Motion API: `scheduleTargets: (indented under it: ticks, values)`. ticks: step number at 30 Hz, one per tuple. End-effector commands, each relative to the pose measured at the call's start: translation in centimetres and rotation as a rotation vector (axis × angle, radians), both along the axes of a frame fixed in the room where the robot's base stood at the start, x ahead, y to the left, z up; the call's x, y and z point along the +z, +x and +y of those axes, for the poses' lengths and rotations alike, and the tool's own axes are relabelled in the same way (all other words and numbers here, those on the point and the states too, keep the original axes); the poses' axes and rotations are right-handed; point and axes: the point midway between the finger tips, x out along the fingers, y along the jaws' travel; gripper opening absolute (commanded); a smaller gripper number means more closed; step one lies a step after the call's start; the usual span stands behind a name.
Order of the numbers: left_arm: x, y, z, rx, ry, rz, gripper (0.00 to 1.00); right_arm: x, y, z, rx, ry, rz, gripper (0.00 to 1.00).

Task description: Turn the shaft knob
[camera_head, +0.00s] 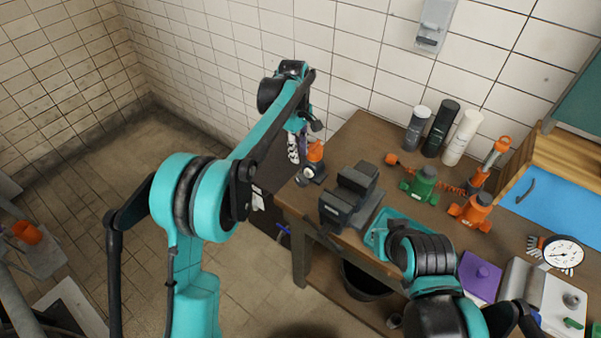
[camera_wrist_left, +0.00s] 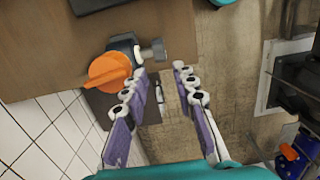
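A dark fitting with an orange handle (camera_head: 315,151) sits at the left corner of the wooden bench. In the left wrist view, the orange handle (camera_wrist_left: 108,72) is left of the fingers, and a grey shaft knob (camera_wrist_left: 154,51) sticks out from the dark body (camera_wrist_left: 124,44). The grey knob also shows in the head view (camera_head: 302,180). My left gripper (camera_wrist_left: 160,77) is open and empty, its purple pads apart. The knob lies just beyond the gap between the fingertips. The left finger appears close to the orange handle; contact is unclear. My right gripper cannot be made out.
A dark vise (camera_head: 350,198) stands right of the fitting. Green (camera_head: 420,184) and orange (camera_head: 471,212) fittings, several bottles (camera_head: 440,127) and a gauge (camera_head: 563,253) occupy the bench farther right. A black bucket (camera_head: 366,284) is beneath. Floor left of the bench is open.

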Motion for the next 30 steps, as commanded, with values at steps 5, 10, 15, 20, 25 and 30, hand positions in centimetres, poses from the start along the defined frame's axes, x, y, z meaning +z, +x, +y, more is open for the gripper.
scheduleTargets:
  ticks: [5,10,15,20,25,30]
  values:
    - [0.0,-0.6,-0.8,-0.003,0.055,-0.056,0.28,0.2,0.0,0.0,0.0,0.0,0.0,0.0]
    - [-2.5,-0.6,-0.8,-0.002,0.056,-0.056,0.28,-0.5,0.0,0.0,0.0,0.0,0.0,0.0]
    - [-6.2,-0.6,-0.8,-0.002,0.054,-0.054,0.28,-1.5,0.0,0.0,0.0,0.0,0.0,0.0]
    - [-9.1,-0.5,-0.8,-0.002,0.054,-0.054,0.28,-2.2,0.0,0.0,0.0,0.0,0.0,0.0]
    - [-11.1,-0.6,-0.8,-0.002,0.054,-0.054,0.28,-2.6,0.0,0.0,0.0,0.0,0.0,0.0]
    - [-11.7,-0.6,-0.8,-0.002,0.054,-0.054,0.28,-2.7,0.0,0.0,0.0,0.0,0.0,0.0]
